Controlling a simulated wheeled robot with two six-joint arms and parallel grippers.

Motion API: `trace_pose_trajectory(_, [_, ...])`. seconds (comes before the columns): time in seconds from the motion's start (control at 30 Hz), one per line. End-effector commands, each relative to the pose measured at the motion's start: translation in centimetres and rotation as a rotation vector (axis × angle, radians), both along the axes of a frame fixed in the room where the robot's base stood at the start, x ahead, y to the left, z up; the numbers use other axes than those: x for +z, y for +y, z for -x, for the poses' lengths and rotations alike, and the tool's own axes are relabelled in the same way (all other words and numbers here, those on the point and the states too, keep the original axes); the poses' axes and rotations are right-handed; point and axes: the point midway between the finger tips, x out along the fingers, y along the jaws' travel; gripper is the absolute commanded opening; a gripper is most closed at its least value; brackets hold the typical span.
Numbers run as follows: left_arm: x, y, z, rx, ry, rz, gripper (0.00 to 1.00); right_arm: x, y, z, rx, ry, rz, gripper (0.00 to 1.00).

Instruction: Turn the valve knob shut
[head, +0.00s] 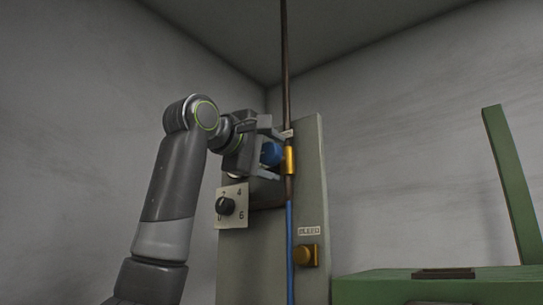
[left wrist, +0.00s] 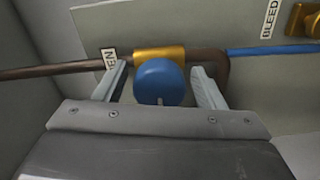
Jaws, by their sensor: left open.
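The blue round valve knob (head: 271,153) sits on a brass valve body (head: 290,160) on an upright pipe. My left gripper (head: 272,154) is at the knob, its fingers above and below it in the head view. In the left wrist view the blue knob (left wrist: 160,83) lies between the two open fingers (left wrist: 160,88), with a gap on each side. A small mark shows low on the knob's face. The brass body (left wrist: 158,54) shows behind it, and a partly hidden label ending in "EN" (left wrist: 109,58) is beside the left finger. My right gripper is not in view.
A black dial (head: 226,206) on a numbered plate is below my left gripper. A brass bleed knob (head: 306,255) sits lower on the grey panel (head: 312,190), under a "BLEED" label. A green machine (head: 440,289) stands at the lower right.

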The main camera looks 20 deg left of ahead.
Motion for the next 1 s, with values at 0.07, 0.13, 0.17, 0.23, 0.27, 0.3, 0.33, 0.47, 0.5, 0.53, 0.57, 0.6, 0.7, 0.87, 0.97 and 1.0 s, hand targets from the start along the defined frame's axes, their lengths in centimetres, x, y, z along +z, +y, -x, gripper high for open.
trace_pose_trajectory(0.07, [-0.2,0.2,0.6,0.001,-0.002,0.0,0.64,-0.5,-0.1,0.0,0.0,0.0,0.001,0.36])
trace_pose_trajectory(0.13, [-0.2,0.5,1.5,0.0,-0.004,0.0,0.64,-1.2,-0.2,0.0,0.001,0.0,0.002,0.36])
trace_pose_trajectory(0.17, [-0.3,0.7,2.0,0.0,-0.005,0.001,0.64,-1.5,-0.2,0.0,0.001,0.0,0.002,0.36])
trace_pose_trajectory(0.23, [-0.4,1.3,3.3,0.002,-0.006,0.001,0.64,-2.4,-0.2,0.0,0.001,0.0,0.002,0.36])
trace_pose_trajectory(0.27, [-0.4,1.5,4.0,0.002,-0.006,0.001,0.64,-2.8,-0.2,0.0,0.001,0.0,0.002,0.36])
trace_pose_trajectory(0.3, [-0.5,1.8,4.9,0.001,-0.006,0.002,0.64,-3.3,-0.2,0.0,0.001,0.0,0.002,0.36])
trace_pose_trajectory(0.33, [-0.5,2.1,5.6,0.001,-0.006,0.002,0.64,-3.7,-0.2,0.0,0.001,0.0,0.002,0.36])
trace_pose_trajectory(0.47, [-0.5,3.2,8.7,0.002,-0.006,0.002,0.64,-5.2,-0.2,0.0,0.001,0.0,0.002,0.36])
trace_pose_trajectory(0.5, [-0.4,3.5,9.6,0.001,-0.006,0.002,0.64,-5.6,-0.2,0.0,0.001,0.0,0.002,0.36])
trace_pose_trajectory(0.53, [-0.4,3.8,10.3,0.001,-0.005,0.002,0.64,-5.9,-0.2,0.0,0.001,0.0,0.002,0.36])
trace_pose_trajectory(0.57, [-0.4,4.0,11.0,0.0,-0.005,0.002,0.64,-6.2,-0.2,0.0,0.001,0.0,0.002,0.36])
trace_pose_trajectory(0.6, [-0.4,4.3,11.8,0.0,-0.004,0.003,0.64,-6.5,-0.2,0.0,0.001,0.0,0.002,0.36])
trace_pose_trajectory(0.7, [-0.3,5.0,13.6,0.0,-0.004,0.001,0.64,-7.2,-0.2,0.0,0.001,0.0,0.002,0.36])
trace_pose_trajectory(0.87, [-0.1,5.7,15.5,0.001,-0.002,0.002,0.64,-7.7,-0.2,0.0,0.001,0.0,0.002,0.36])
trace_pose_trajectory(0.97, [-0.1,5.9,16.0,0.001,0.0,0.001,0.64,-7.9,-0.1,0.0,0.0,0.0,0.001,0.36])
trace_pose_trajectory(1.0, [-0.1,5.9,16.1,0.0,0.0,0.001,0.64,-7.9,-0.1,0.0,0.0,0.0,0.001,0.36])
